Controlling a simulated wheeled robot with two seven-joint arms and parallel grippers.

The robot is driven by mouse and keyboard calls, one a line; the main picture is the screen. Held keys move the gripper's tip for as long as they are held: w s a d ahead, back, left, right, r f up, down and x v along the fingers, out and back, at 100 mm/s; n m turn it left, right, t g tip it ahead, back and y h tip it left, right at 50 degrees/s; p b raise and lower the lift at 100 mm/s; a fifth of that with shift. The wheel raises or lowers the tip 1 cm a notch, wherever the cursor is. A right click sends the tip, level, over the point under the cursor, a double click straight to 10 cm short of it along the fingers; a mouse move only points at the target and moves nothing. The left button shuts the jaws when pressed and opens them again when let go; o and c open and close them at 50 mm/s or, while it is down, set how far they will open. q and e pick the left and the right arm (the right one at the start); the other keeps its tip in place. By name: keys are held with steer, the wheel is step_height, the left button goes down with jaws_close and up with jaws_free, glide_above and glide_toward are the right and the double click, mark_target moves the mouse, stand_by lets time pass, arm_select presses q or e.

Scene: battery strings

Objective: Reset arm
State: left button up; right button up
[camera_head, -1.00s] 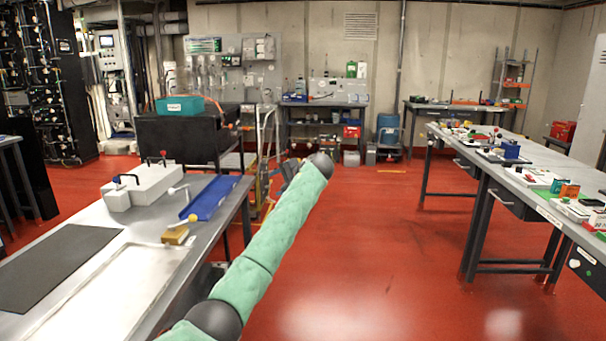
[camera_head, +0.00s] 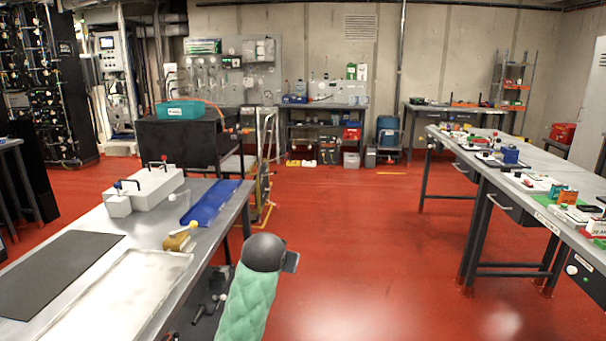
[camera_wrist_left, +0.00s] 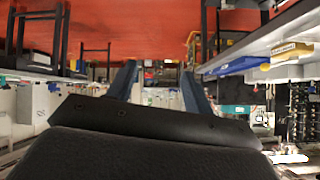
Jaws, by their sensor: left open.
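My left gripper (camera_wrist_left: 158,72) shows in the left wrist view as two blue-grey fingers spread apart, with nothing between them. In the head view my arm in its green sleeve rises from the bottom, ending in a dark rounded joint beside the near table's right edge; the gripper itself does not clearly show there. My right gripper is in neither view.
The near table (camera_head: 215,232) holds a dark mat (camera_head: 55,270), white blocks (camera_head: 155,185), a blue tray (camera_head: 208,203) and a yellow block (camera_head: 180,241). A long bench (camera_head: 470,165) with several small items stands right. Red floor between is clear.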

arm_select(q)
steer(key=s+a+f+g+p, duration=0.1)
steer(key=s+a+f+g, duration=0.1)
steer(key=s+f, duration=0.7)
steer(key=s+a+f+n+g+p, duration=0.1)
steer(key=s+f, duration=0.9)
steer(key=s, duration=1.2)
steer(key=s+a+f+g+p, duration=0.2)
steer(key=s+a+f+g, duration=0.3)
steer(key=s+f, duration=0.4)
steer(key=s, duration=0.7)
steer(key=shift+s+f+h, duration=0.15)
steer(key=shift+f+h, duration=0.15)
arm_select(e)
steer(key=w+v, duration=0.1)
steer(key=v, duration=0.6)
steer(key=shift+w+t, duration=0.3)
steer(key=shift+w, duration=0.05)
